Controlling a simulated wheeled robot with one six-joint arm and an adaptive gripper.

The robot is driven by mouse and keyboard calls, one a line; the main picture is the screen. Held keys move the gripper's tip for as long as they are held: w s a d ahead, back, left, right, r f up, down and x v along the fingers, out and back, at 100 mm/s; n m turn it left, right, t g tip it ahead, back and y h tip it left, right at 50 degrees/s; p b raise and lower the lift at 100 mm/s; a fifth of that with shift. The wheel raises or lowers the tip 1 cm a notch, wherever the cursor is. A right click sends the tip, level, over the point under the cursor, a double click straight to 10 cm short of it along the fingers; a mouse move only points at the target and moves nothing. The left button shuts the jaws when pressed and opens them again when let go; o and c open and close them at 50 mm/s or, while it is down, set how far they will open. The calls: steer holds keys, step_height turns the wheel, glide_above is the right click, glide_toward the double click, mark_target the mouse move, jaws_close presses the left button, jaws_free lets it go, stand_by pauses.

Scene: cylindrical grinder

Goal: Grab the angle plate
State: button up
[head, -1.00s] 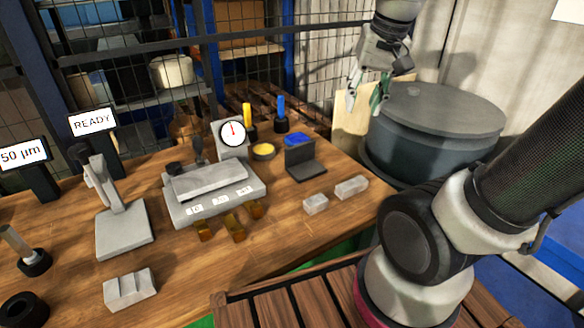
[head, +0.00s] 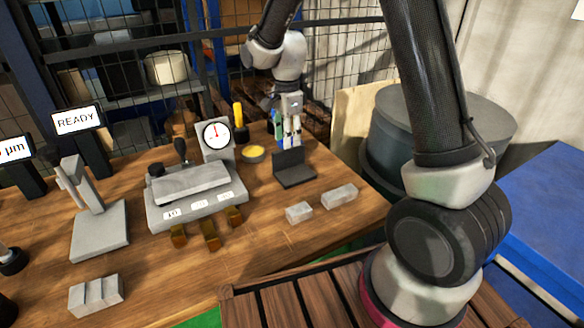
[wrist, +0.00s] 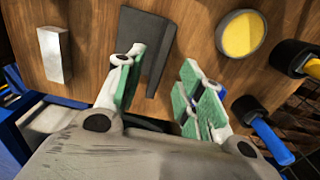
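The angle plate (head: 294,177) is a dark grey L-shaped block on the wooden table, with a flat base and an upright wall at its back. It also shows in the wrist view (wrist: 140,38), partly hidden by my left finger. My gripper (head: 291,144) is just behind and above the upright wall in the head view. In the wrist view my gripper (wrist: 165,62) is open, its green-padded fingers spread with the plate's dark edge between them. I cannot tell whether a finger touches it.
Two light metal blocks (head: 340,196) (head: 299,212) lie in front. A yellow-topped round tin (head: 253,153) and dial gauge (head: 216,135) stand to the left. A blue-handled tool (wrist: 272,140) is close to my right finger in the wrist view. A grey drum (head: 393,143) stands right.

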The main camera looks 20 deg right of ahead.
glide_above(294, 166)
steer(key=a, duration=0.2)
steer(key=f, duration=0.5)
steer(key=shift+w+d, duration=0.2)
steer(key=shift+d, duration=0.05)
jaws_close()
